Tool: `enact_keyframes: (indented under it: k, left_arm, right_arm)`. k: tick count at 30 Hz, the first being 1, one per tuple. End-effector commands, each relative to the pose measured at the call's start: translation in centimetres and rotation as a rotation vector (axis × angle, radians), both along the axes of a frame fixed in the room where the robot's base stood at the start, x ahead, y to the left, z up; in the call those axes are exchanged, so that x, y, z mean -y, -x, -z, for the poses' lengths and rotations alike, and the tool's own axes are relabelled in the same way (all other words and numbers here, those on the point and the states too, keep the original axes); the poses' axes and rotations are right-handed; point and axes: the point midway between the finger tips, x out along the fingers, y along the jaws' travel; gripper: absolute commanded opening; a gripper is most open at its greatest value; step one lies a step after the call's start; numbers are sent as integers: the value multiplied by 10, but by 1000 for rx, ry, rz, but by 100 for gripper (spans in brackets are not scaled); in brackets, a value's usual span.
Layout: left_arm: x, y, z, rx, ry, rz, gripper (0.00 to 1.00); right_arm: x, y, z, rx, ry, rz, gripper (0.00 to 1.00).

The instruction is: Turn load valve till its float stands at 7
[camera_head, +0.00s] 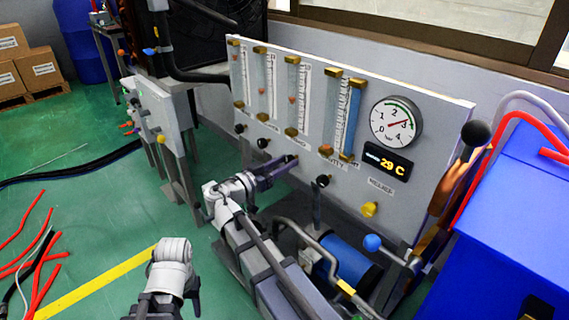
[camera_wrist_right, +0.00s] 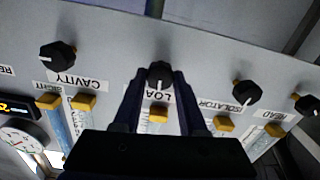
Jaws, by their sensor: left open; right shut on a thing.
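The load valve is a black knob (camera_wrist_right: 159,74) with a white pointer line, above the LOAD label in the upside-down right wrist view. My right gripper (camera_wrist_right: 157,80) has one finger on each side of this knob and is shut on it. In the head view my right gripper (camera_head: 288,163) reaches the panel and hides the load knob. The load tube (camera_head: 298,95) stands above it, with a small reddish float (camera_head: 292,99) around mid-height; its scale numbers are too small to read. My left gripper (camera_head: 165,307) is low in the head view, away from the panel, open and partly cut off.
The cavity knob (camera_wrist_right: 57,55) and isolator knob (camera_wrist_right: 247,93) flank the load knob. A round gauge (camera_head: 396,122) and a display reading 29 C (camera_head: 388,160) are on the panel's right. A blue-tipped lever (camera_head: 372,242) and blue cabinet (camera_head: 510,225) stand at right. Red hoses (camera_head: 45,255) lie on the floor.

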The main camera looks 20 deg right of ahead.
Motion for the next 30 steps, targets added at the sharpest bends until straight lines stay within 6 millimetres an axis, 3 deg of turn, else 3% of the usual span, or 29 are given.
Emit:
enact_keyframes:
  k: [15, 30]
  left_arm:
    - [0, 0, 0, 0, 0, 0, 50]
    - [0, 0, 0, 0, 0, 0, 50]
  right_arm:
    - [0, -1, 0, -333, 116, 0, 0]
    - [0, -1, 0, -416, 145, 0, 0]
